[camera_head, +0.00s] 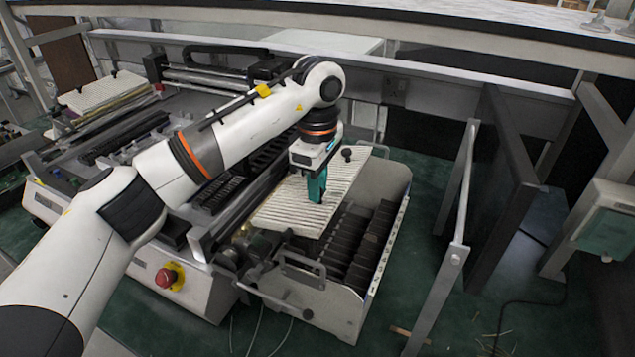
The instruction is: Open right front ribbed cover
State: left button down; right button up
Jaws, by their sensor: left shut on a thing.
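The right front ribbed cover (290,208) is a cream panel with parallel ribs and a dark knob (346,154) near its far end. It lies across the left and far part of the right-hand box (395,178), slanted to the box walls. Dark slots (362,243) show uncovered at the box's front and right. My left gripper (317,190), with teal fingers, points down at the middle of the cover and is shut on it; the fingers hide the exact grip point. I cannot tell whether the cover is lifted clear of the box. My right gripper is out of view.
A second ribbed cover (101,92) lies at the far left of the machine. A red stop button (166,277) and a metal handle (302,269) are on the machine's front. A metal post (455,255) and dark panel (490,190) stand to the right.

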aim_at(297, 199)
pick_arm(q)
jog(key=shift+r, duration=0.1)
jog(key=shift+w+a+r+g+h, duration=0.25)
jog(key=shift+a+r+g+h, duration=0.05)
jog(key=shift+a+r+h, duration=0.35)
jog(key=a+r+h, duration=0.1)
jog(key=w+a+r+g+h, duration=0.1)
jog(key=h, duration=0.1)
jog(key=shift+w+a+r+p, duration=0.1)
jog(key=shift+a+r+p, duration=0.2)
jog(key=shift+a+p, duration=0.1)
jog(key=shift+w+a+r+g+h, duration=0.25)
jog(key=shift+a+r+h, duration=0.05)
jog(key=shift+a+h, duration=0.3)
jog(key=shift+w+a+r+g+h, duration=0.2)
jog(key=shift+a+r+g+h, duration=0.05)
jog(key=shift+a+h, duration=0.25)
